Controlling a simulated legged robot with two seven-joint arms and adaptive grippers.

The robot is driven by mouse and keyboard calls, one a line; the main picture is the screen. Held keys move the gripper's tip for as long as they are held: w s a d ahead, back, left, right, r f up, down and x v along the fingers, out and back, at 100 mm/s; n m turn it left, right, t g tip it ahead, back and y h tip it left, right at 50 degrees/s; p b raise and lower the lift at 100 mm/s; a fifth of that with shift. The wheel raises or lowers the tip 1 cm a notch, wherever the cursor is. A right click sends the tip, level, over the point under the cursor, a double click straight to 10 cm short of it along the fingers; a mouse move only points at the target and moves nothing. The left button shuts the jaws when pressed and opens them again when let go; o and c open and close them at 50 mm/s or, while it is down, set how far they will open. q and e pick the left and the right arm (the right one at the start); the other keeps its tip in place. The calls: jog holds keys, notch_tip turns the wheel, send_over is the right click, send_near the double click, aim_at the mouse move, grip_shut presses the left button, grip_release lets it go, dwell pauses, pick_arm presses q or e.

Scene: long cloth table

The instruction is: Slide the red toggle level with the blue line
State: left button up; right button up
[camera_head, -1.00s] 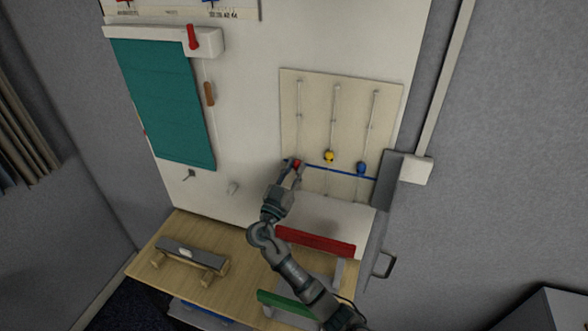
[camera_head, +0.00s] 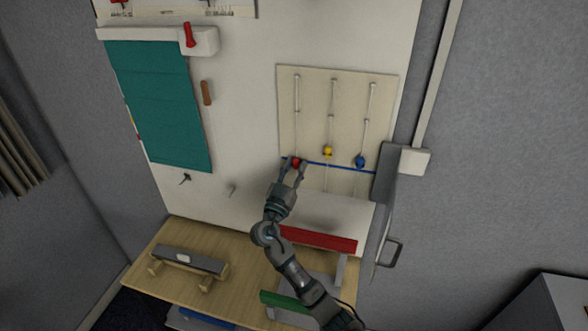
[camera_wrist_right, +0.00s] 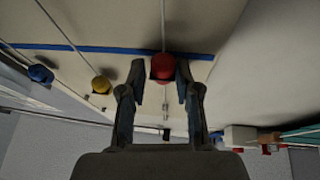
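The red toggle (camera_head: 296,162) is on the leftmost vertical track of the beige panel (camera_head: 312,95). In the head view it overlaps the left end of the blue line (camera_head: 335,167). In the right wrist view the red toggle (camera_wrist_right: 163,67) has the blue line (camera_wrist_right: 110,49) passing behind its upper edge. My right gripper (camera_head: 294,164) has its fingers on either side of the toggle. In the right wrist view the gripper (camera_wrist_right: 162,78) is open, with gaps visible beside the toggle. My left gripper is not in view.
A yellow toggle (camera_head: 327,151) sits a little above the line, and a blue toggle (camera_head: 360,161) sits near it at right. A grey box with a handle (camera_head: 390,251) is at the panel's right. A wooden shelf (camera_head: 235,248) lies below.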

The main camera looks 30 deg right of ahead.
jog(key=shift+o, duration=1.2)
jog(key=shift+w+d+f, duration=0.1)
jog(key=shift+d, duration=0.05)
jog(key=shift+w+a, duration=0.2)
jog(key=shift+a, duration=0.2)
jog(key=shift+s+a, duration=0.15)
jog(key=shift+a, duration=0.2)
jog(key=v, duration=1.1)
jog(key=shift+a+f, duration=0.2)
jog(key=shift+a, duration=0.2)
jog(key=shift+d+f, duration=0.1)
jog(key=shift+d, duration=0.25)
